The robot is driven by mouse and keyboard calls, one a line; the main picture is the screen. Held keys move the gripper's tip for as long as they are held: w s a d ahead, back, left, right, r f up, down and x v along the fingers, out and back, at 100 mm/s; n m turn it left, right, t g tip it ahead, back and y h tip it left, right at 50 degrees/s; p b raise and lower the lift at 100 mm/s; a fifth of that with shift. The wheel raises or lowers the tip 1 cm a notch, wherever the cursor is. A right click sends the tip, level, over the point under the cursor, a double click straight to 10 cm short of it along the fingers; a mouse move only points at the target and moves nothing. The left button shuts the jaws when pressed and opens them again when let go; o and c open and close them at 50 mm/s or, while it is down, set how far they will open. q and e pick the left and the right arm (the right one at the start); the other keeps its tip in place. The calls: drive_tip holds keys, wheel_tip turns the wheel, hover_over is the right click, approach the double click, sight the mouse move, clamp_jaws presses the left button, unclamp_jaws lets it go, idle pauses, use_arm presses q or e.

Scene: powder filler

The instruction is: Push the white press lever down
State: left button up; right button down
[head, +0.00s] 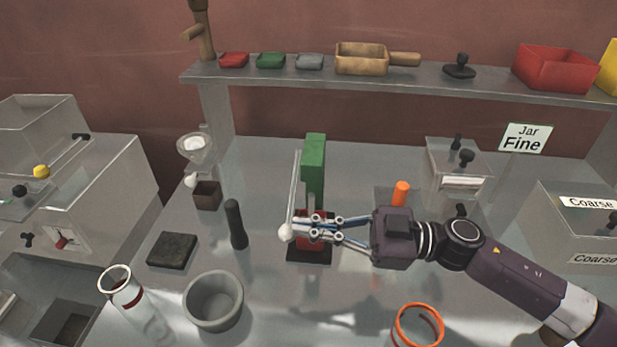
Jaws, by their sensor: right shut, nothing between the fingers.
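The press (313,160) has a green upright, a red lower part and a dark base, and stands mid-table. Its thin pale lever (297,185) hangs along the left of the upright, with a white knob (286,232) at its lower end. My right gripper (300,230) reaches in from the right in front of the press. Its fingers are shut and empty, with the tips right beside the knob. I cannot tell whether they touch it. The fingers hide part of the red section. My left gripper is not in view.
A grey mortar (213,301), a dark pestle (236,224) and a black block (172,250) are left of the press. A glass jar (122,290) stands front left. An orange-rimmed jar (419,325) is front right, and an orange cylinder (400,193) is behind my right gripper.

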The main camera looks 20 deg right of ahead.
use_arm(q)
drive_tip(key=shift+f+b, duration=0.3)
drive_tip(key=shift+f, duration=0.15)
use_arm(e)
drive_tip(key=shift+w+d+f+n, duration=0.1)
drive_tip(key=shift+f+n, duration=0.3)
drive_tip(key=shift+f, duration=0.15)
